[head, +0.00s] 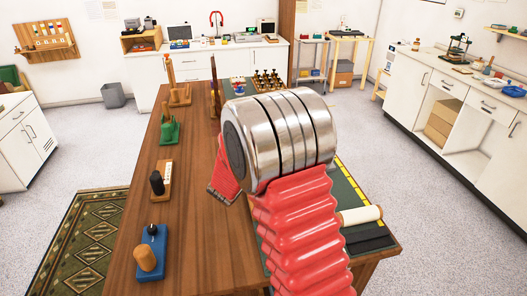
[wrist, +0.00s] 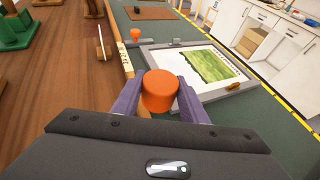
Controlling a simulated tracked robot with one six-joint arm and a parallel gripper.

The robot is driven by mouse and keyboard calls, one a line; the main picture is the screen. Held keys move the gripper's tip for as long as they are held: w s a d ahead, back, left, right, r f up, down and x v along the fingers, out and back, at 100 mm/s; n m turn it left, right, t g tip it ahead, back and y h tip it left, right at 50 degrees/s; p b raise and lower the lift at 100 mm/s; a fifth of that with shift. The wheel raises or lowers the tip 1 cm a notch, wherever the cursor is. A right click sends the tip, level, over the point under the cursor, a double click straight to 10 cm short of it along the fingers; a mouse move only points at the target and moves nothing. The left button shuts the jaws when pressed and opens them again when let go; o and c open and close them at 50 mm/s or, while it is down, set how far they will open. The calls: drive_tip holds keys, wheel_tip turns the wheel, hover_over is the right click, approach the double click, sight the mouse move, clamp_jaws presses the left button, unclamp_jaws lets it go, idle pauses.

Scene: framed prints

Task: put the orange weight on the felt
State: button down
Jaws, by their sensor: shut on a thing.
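My gripper (wrist: 160,97) has its two purple fingers shut on the orange weight (wrist: 160,88), a short cylinder, in the wrist view. The weight is held over the near left corner of a grey frame (wrist: 192,101) with a green landscape print (wrist: 205,70).
A green mat (head: 347,188) with a yellow edge covers the right part of the wooden table (head: 200,235). A small orange-topped piece (wrist: 136,34) stands beyond the frame's corner. A pale roll (head: 360,214) lies near the table's right edge. Tools on stands (head: 150,255) line the left side.

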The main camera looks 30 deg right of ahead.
drive_tip(key=s+a+f+n+t+y, duration=0.1)
drive_tip(key=s+a, duration=0.3)
drive_tip(key=a, duration=0.1)
drive_tip(key=s+a+f+n+t+y, duration=0.1)
drive_tip(key=s+a+n+y, duration=0.1)
drive_tip(key=a, duration=0.3)
drive_tip(key=s+a+f+n+y, duration=0.1)
drive_tip(key=s+a+f, duration=0.1)
drive_tip(key=s+a, duration=0.3)
drive_tip(key=shift+s+a+t, duration=0.3)
drive_tip(key=shift+t, duration=0.1)
drive_tip(key=shift+s+a+n+y, duration=0.1)
drive_tip(key=shift+a+n+y, duration=0.05)
drive_tip(key=shift+n+y, duration=0.15)
drive_tip(key=shift+s, duration=0.1)
